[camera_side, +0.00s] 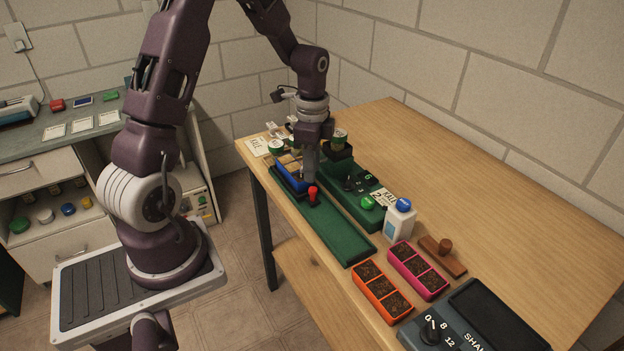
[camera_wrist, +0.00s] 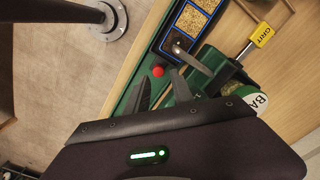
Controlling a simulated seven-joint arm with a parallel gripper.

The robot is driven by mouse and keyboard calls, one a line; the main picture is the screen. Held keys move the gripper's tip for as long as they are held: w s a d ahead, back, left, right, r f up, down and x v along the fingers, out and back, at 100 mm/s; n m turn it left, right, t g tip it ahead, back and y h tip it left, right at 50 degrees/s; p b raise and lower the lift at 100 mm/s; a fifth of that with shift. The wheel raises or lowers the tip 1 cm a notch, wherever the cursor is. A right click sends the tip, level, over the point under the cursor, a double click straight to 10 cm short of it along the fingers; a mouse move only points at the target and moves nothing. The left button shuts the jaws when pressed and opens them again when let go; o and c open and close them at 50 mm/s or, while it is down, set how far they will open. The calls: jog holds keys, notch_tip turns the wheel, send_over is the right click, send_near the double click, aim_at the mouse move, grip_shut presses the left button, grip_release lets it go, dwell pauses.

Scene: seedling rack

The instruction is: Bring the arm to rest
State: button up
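My gripper (camera_side: 310,178) points down over the long green base on the bench, close to a red knob (camera_side: 312,192). In the wrist view its two dark fingers (camera_wrist: 160,92) stand apart with nothing seen between them. The red knob (camera_wrist: 157,71) shows just beyond the fingertips; I cannot tell whether they touch it. A blue tray (camera_side: 286,180) with tan fill sits at the far end of the green base (camera_side: 335,227). The blue tray's compartments (camera_wrist: 174,36) also show in the wrist view, partly behind a metal lever (camera_wrist: 192,60).
A dark green dial unit (camera_side: 338,192) stands right of the base. The bench's right side (camera_side: 500,200) is clear.

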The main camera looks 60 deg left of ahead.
notch_tip(320, 180, up, 2)
jog(key=shift+r, duration=0.1)
jog(key=s+d+r+n+t, duration=0.1)
jog(key=s+d+r+n, duration=0.15)
jog(key=d+r, duration=0.4)
jog(key=s+d+r+n+t, duration=0.2)
jog(key=s+d+r+n, duration=0.1)
jog(key=s, duration=0.5)
jog(key=s+d+r+n+t, duration=0.2)
jog(key=s+d+r+n, duration=0.1)
jog(key=s+d+r, duration=0.3)
jog(key=s+r, duration=0.1)
jog(key=s, duration=0.1)
jog(key=shift+s+d+r+t, duration=0.2)
jog(key=shift+s+d+t, duration=0.05)
jog(key=shift+s+t, duration=0.05)
jog(key=shift+n, duration=0.25)
